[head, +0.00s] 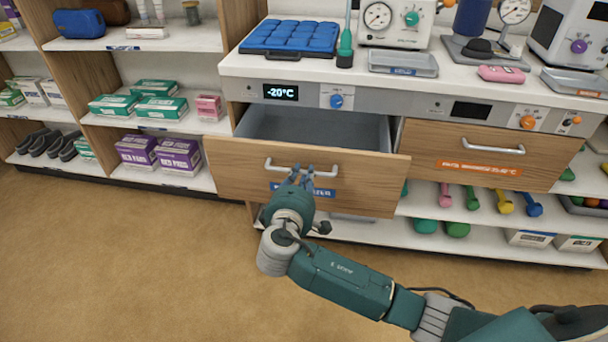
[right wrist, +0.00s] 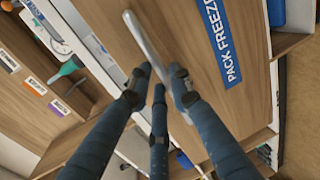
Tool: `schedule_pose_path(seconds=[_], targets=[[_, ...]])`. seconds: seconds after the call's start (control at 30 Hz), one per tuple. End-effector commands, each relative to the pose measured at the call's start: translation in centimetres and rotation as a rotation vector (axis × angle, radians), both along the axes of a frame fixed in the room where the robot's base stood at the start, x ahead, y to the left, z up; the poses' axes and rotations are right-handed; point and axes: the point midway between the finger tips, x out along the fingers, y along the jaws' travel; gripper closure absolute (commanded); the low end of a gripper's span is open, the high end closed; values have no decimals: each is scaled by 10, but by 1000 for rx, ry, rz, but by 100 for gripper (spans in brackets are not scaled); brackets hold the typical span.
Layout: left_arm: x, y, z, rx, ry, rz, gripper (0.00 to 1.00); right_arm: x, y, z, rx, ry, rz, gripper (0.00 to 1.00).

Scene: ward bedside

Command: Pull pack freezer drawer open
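The pack freezer drawer (head: 235,165) has a wooden front and stands pulled out, with its grey inside (head: 320,128) showing and looking empty. Its blue label (head: 325,193) is partly hidden by my gripper; in the right wrist view the label (right wrist: 222,42) reads "PACK FREEZ", the rest cut off. My right gripper (head: 299,173) is at the left half of the silver bar handle (head: 325,172). In the right wrist view my fingers (right wrist: 160,78) close around the handle (right wrist: 141,35), on both sides of it. My left gripper is not in view.
A second wooden drawer (head: 470,150) with an orange label is shut at the right. Above is a counter (head: 335,75) with a blue pack tray (head: 290,40) and devices. Shelves with boxes (head: 180,155) stand left, dumbbells (head: 472,198) lower right. The floor (head: 130,260) in front is clear.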

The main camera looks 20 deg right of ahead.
Motion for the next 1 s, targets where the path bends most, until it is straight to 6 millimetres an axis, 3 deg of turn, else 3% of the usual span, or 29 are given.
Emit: schedule_pose_path(seconds=[0.07,0.47,1.0], targets=[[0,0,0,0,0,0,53,0,0,0,0,1,-1,63],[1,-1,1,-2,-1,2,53,-7,5,1,1,1,2,63],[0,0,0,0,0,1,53,-90,55,20,3,2,1,63]])
